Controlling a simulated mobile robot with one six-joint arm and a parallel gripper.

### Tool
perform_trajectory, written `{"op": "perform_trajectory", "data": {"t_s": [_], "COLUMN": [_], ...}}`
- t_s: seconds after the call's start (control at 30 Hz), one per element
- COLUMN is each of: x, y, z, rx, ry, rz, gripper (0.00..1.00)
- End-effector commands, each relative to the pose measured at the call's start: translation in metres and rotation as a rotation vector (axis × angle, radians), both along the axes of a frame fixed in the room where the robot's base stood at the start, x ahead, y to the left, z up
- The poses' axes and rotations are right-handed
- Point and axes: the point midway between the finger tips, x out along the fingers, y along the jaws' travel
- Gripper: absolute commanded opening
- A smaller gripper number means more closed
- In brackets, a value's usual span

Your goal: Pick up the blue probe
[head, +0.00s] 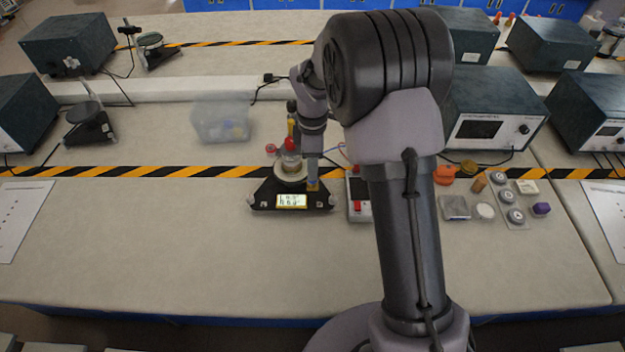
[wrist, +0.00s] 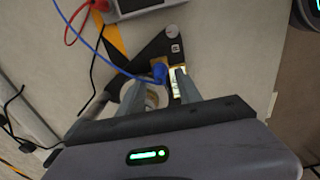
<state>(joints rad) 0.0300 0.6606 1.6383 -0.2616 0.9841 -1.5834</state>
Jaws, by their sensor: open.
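The blue probe (wrist: 159,73) shows in the wrist view between the fingertips of my gripper (wrist: 157,79), with a blue cable running from it. The fingers are open and stand on either side of it; I cannot tell whether either touches it. In the head view, a small blue part of the probe (head: 313,185) shows at the right side of the black scale (head: 262,200), below my gripper (head: 313,180). My wrist and arm hide part of this area.
A multimeter (head: 359,187) stands right of the scale; its body also shows in the wrist view (wrist: 125,8), with a red cable. A round pan with a red-topped item (head: 290,160) is beside my gripper. A clear bin (head: 221,122) stands behind left. The front bench is clear.

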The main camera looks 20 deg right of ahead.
Motion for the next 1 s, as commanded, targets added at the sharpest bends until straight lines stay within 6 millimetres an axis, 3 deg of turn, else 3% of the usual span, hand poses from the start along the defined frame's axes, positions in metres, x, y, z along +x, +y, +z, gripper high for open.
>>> {"op": "perform_trajectory", "data": {"t_s": [0.03, 0.1, 0.3, 0.5, 0.87, 1.0], "x": [-0.001, -0.001, 0.000, 0.000, 0.000, 0.000], "y": [0.000, 0.000, 0.000, 0.000, 0.000, 0.000], "z": [-0.017, -0.025, -0.023, -0.023, -0.022, -0.010], "rx": [0.000, -0.001, 0.000, 0.000, 0.000, -0.001], "ry": [0.002, 0.001, 0.000, 0.000, 0.000, -0.002], "rz": [0.001, 0.000, 0.000, 0.000, 0.000, 0.000], "gripper": [0.41, 0.41, 0.40, 0.00, 0.00, 0.00]}}
